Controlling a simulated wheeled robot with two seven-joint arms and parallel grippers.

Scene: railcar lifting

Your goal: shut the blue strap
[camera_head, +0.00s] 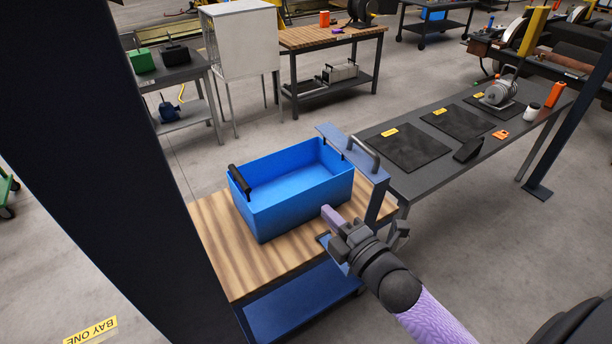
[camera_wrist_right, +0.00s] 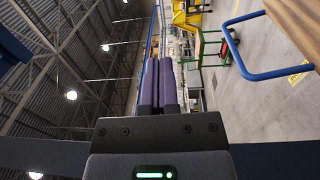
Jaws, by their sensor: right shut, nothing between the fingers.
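A blue-grey bar (camera_head: 350,152), which looks like the blue strap, lies along the right end of the open blue bin (camera_head: 262,215). It has a grey handle (camera_head: 365,152) on top and meets an upright at its near end. I cannot tell whether it is latched. The bin stands on the wooden top of a cart (camera_head: 225,250). My right gripper (camera_head: 333,217) is shut and empty, its purple fingers in front of the bin's near right corner and apart from the bar. The shut fingers also show in the wrist view (camera_wrist_right: 158,85). My left gripper is out of view.
A long grey table (camera_head: 420,185) with black mats stands right of the cart. A wide dark upright (camera_head: 110,150) blocks the left side. In the wrist view a blue bent tube (camera_wrist_right: 240,60) shows at upper right.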

